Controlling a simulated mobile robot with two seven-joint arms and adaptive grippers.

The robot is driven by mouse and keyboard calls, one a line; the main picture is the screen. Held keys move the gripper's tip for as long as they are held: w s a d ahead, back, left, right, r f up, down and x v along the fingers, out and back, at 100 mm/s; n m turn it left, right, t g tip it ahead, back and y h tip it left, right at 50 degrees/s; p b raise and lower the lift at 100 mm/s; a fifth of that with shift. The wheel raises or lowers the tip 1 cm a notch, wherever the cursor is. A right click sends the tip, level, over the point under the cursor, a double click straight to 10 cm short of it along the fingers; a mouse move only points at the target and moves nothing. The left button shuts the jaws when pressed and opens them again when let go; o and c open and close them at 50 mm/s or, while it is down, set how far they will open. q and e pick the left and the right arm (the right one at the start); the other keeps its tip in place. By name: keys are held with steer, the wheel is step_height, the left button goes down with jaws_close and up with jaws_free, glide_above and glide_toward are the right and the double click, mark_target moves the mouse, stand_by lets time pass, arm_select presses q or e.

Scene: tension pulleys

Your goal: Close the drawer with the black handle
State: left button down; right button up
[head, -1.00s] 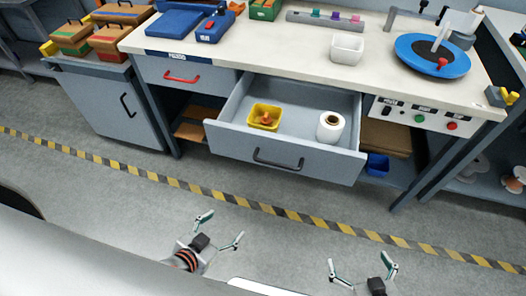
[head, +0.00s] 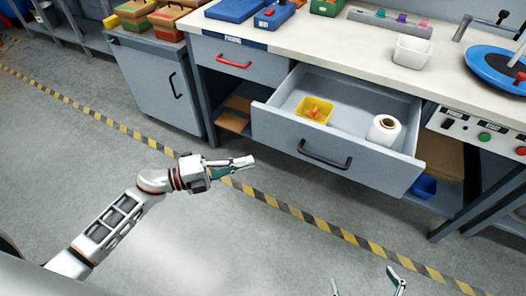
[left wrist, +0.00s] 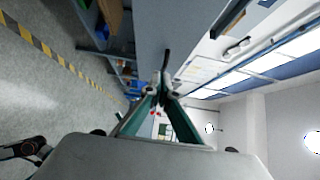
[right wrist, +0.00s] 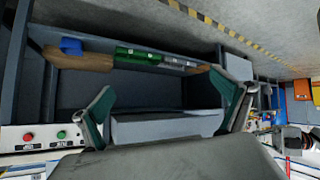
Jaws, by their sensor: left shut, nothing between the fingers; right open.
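The grey drawer (head: 285,130) with the black handle (head: 325,156) stands pulled out from under the bench. A yellow bin (head: 315,109) and a white roll (head: 383,131) are inside it. My left gripper (head: 250,162) is shut and empty, to the left of the drawer front and apart from it in the head view. In the left wrist view its fingertips (left wrist: 163,92) meet, with a dark handle (left wrist: 166,59) on a grey panel beyond them. My right gripper (head: 367,283) is open at the bottom edge of the head view. Its spread fingers (right wrist: 163,97) show in the right wrist view.
A shut drawer with a red handle (head: 234,62) and a cabinet (head: 155,82) are to the left. The white bench top (head: 350,53) carries trays and a blue disc (head: 497,70). The floor before the drawer, with a striped line (head: 290,207), is clear.

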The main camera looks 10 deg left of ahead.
arm_select(q)
glide_toward(297, 142)
steer(key=s+d, duration=0.1)
steer(key=d, duration=0.2)
steer(key=w+d, duration=0.2)
steer(key=w, duration=0.1)
steer(key=shift+w+b, duration=0.3)
steer(key=shift+w, duration=0.15)
arm_select(e)
steer(key=shift+w+a+r, duration=0.1)
steer(key=shift+w+r, duration=0.05)
steer(key=shift+w, duration=0.05)
